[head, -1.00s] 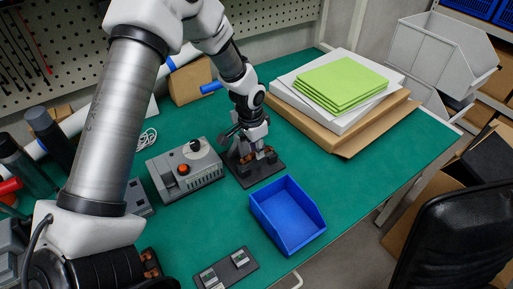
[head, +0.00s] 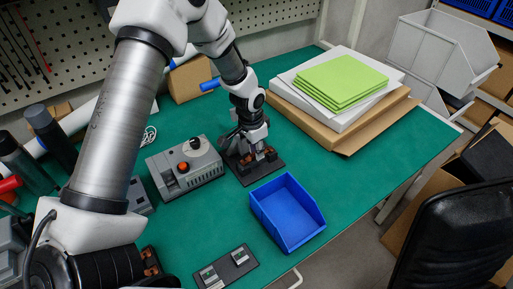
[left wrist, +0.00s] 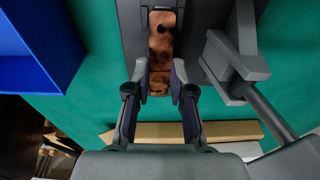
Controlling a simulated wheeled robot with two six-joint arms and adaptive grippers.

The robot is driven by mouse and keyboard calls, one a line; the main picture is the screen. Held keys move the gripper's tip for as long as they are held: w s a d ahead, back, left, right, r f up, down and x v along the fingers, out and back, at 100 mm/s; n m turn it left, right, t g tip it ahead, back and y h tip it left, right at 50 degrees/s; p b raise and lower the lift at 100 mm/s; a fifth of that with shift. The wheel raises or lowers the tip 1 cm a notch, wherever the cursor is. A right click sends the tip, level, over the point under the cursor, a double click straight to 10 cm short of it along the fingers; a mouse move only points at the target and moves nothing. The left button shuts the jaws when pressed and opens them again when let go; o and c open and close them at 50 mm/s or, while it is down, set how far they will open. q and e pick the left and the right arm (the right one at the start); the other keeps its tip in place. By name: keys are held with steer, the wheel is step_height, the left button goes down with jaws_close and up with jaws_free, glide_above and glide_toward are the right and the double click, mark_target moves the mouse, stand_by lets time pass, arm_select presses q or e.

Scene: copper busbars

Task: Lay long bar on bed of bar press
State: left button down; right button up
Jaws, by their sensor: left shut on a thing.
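The bar press (head: 262,174) is a dark base with a lever on the green table, in the middle of the head view. My left gripper (head: 256,157) points down at it and is shut on the long copper bar (head: 270,153). In the left wrist view the bar (left wrist: 159,50) runs lengthwise between the fingertips (left wrist: 160,90), lined up with the dark press bed (left wrist: 134,25). A dark hole shows in the bar. The lever (left wrist: 232,65) stands beside it on the right. I cannot tell whether the bar touches the bed. My right gripper is not in view.
A grey device with an orange button (head: 186,170) stands close left of the press. A blue bin (head: 288,213) is in front of it, and a small dark plate with fittings (head: 227,270) lies nearer. Boxes with green sheets (head: 342,82) are behind right. The table's right side is clear.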

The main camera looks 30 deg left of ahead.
arm_select(q)
steer(key=shift+f, duration=0.15)
steer(key=c, duration=0.9)
jaws_free()
steer(key=shift+r+p, duration=1.55)
steer(key=shift+p, duration=0.15)
